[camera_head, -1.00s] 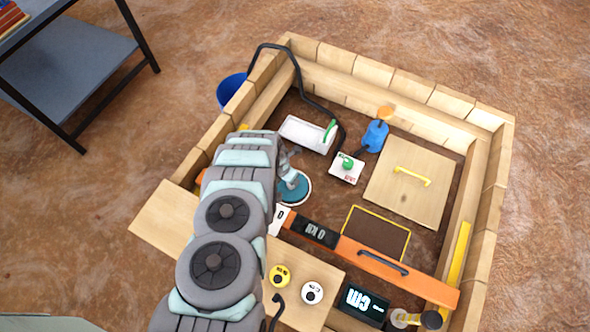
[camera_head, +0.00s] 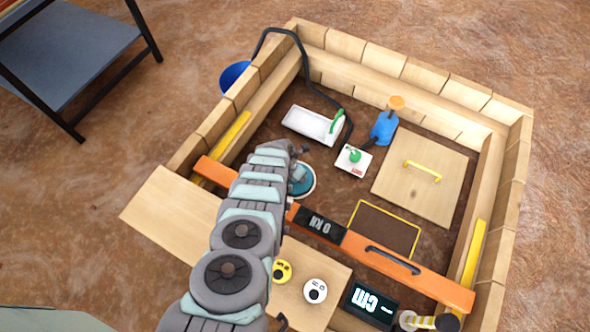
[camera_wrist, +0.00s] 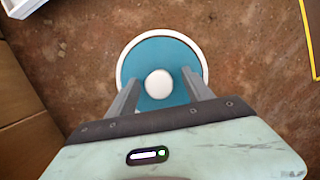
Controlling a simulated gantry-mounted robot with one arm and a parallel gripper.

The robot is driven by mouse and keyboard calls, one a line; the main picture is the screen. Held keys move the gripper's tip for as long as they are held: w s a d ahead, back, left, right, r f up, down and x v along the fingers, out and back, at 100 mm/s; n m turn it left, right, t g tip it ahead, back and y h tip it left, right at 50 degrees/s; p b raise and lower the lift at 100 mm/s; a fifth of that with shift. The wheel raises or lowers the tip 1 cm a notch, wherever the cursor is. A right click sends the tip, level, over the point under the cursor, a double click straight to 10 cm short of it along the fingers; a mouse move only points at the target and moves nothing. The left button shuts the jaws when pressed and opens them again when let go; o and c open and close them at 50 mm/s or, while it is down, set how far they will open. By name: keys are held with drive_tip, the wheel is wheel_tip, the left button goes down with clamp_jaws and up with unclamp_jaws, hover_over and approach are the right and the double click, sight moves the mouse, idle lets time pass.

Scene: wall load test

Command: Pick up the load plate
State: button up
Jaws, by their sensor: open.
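The load plate, a round teal disc with a white rim (camera_head: 308,187), lies on the soil inside the wooden frame, partly hidden by my arm in the head view. In the wrist view the load plate (camera_wrist: 160,53) is seen from above with a white round knob (camera_wrist: 158,84) at its middle. My gripper (camera_wrist: 161,80) is open, with one finger on each side of the knob in the picture. I cannot tell how high the fingertips are above it. In the head view my gripper (camera_head: 298,168) is small and partly hidden over the plate.
An orange beam (camera_head: 440,287) with a "0 kN" display spans the frame in front of the plate.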

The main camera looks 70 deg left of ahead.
drive_tip(key=shift+a+f, duration=0.15)
drive_tip(key=shift+f, duration=0.1)
clamp_jaws()
idle(0.5)
idle(0.9)
